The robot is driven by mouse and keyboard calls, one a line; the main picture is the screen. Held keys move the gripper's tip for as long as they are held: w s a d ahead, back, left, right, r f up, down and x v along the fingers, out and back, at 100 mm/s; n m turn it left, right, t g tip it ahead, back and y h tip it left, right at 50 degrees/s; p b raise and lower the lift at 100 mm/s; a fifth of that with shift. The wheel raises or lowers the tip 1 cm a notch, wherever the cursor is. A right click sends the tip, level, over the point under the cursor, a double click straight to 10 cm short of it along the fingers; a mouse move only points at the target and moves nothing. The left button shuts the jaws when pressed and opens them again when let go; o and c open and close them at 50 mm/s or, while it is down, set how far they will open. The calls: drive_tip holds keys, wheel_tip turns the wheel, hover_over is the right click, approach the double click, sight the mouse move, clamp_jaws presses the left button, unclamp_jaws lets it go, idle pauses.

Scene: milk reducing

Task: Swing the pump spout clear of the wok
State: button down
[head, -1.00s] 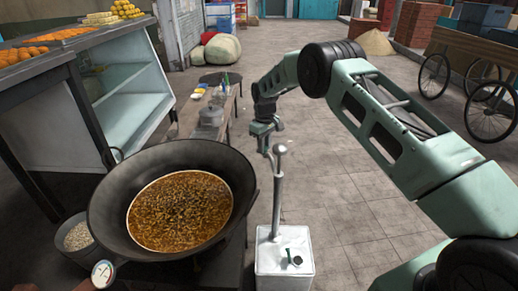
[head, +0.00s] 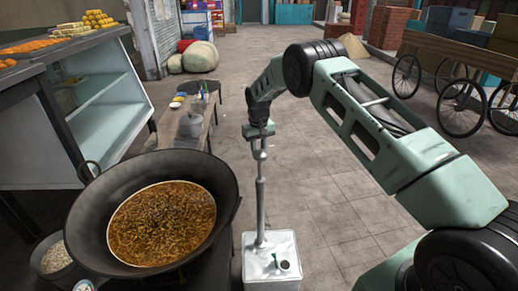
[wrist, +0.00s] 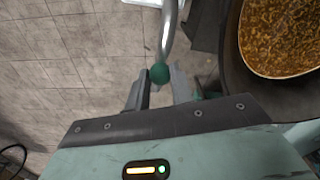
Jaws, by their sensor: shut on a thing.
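The pump's metal tube (head: 260,205) stands upright from a white tin (head: 271,248), to the right of the wok (head: 88,222) in the head view. The wok holds brown, grainy liquid. My gripper (head: 259,146) is at the top of the tube. In the wrist view, my gripper (wrist: 160,92) is shut on the end of the curved pump spout (wrist: 169,35), which has a green ball-shaped tip (wrist: 160,74). There the spout lies left of the wok (wrist: 232,55), with a gap between them. The exact finger contact is partly hidden.
A glass display case (head: 105,85) is at the left. A wheeled cart (head: 455,52) stands at the back right. Paved floor (head: 330,205) to the right of the tin is open.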

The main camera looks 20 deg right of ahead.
drive_tip(key=shift+d, duration=0.25)
drive_tip(key=c, duration=1.2)
unclamp_jaws()
drive_tip(key=shift+r, duration=0.3)
wheel_tip(320, 180, up, 17)
